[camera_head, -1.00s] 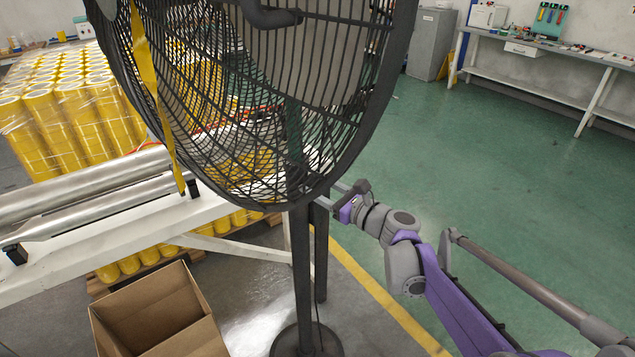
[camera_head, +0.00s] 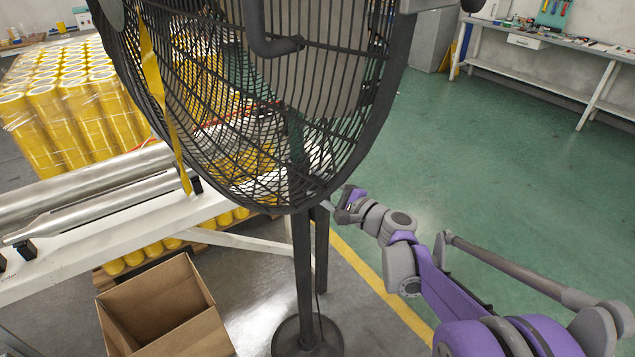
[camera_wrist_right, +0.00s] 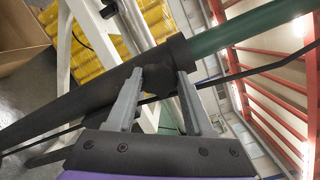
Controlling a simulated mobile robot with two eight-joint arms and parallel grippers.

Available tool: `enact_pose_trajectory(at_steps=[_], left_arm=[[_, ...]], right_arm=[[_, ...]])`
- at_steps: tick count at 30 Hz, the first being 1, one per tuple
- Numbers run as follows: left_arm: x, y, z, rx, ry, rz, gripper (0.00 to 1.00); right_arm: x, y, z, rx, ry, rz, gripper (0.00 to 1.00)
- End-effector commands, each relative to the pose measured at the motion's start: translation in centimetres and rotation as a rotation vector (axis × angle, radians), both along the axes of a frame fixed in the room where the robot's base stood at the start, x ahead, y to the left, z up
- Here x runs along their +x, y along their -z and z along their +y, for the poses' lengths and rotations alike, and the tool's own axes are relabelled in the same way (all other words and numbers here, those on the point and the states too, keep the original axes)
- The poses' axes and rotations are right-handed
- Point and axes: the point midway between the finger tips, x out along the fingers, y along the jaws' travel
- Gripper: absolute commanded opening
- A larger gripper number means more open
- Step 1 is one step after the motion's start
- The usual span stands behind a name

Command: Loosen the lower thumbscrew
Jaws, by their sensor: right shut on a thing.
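A dark pedestal fan with a round wire cage (camera_head: 250,110) stands on a dark pole (camera_head: 304,265). My right gripper (camera_head: 330,204) reaches the pole just below the cage from the right. In the right wrist view a dark collar (camera_wrist_right: 170,52) joins the thick dark tube to a thinner green tube. My right gripper (camera_wrist_right: 161,78) has its grey fingers on both sides of a dark thumbscrew (camera_wrist_right: 162,84) at this collar and is shut on it. The fingers hide part of the thumbscrew; in the head view it is too small to make out. My left gripper is not in view.
A yellow strip (camera_head: 152,75) hangs on the cage's left. A white bench frame (camera_head: 110,240) with metal rollers stands left, with an open cardboard box (camera_head: 160,315) in front. Stacked yellow rolls (camera_head: 70,105) are behind. The green floor (camera_head: 470,170) at right is clear.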

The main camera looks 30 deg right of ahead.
Motion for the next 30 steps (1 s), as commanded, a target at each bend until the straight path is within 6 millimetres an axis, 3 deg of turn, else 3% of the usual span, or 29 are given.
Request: enact_pose_trajectory(at_steps=[12,27,28,30], left_arm=[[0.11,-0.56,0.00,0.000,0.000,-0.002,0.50],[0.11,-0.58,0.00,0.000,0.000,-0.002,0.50],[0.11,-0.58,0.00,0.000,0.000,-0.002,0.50],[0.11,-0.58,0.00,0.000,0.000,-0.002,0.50]], right_arm=[[-0.02,0.08,0.02,-0.162,0.001,-0.047,0.00],[-0.03,0.11,0.02,-0.180,-0.001,-0.052,0.00],[-0.03,0.11,0.02,-0.180,-0.001,-0.052,0.54],[-0.03,0.10,0.03,-0.179,-0.001,-0.052,0.67]])
